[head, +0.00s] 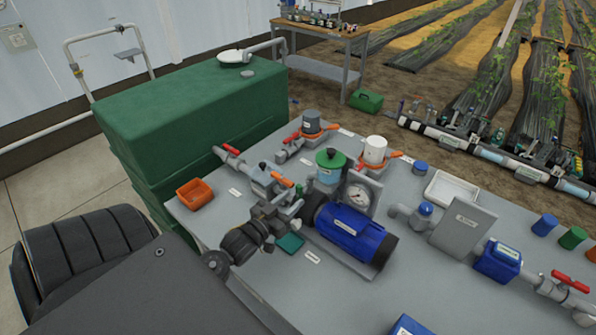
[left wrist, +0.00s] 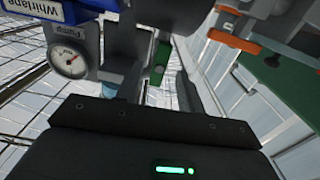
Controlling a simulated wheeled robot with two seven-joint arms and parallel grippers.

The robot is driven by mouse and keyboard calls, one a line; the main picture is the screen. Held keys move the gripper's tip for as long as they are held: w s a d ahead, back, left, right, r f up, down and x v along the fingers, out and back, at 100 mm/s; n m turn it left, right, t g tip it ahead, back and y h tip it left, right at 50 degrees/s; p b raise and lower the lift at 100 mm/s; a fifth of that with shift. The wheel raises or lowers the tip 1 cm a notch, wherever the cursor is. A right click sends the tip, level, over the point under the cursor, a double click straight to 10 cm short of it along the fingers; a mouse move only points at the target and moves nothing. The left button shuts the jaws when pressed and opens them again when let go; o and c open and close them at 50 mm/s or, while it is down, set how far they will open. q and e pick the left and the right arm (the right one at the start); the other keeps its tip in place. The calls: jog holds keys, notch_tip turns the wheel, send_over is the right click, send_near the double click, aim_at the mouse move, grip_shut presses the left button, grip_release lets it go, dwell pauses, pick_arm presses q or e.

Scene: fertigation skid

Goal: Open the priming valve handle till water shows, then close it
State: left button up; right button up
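Red-orange lever handles sit on the grey pipework of the skid. One handle (head: 283,180) is just beyond my left gripper (head: 288,212); I cannot read which is the priming valve. My left arm ends in a black wrist above the near side of the skid, with the gripper among the grey fittings. Whether its fingers are open, or touch anything, is unclear. The left wrist view shows an orange lever (left wrist: 235,36) at upper right and a pressure gauge (left wrist: 69,58) at left. The strainer (head: 329,168) has a green lid and a bluish clear body. My right gripper is not in view.
An orange bin (head: 194,193) is at the skid's left edge. A green tank (head: 190,115) stands behind it. The skid top in front of the pump is mostly bare.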

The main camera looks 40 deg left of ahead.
pick_arm(q)
jog(key=s+b, duration=0.1)
jog(key=s, duration=0.5)
jog(key=shift+s, duration=0.25)
jog(key=shift+d, duration=0.1)
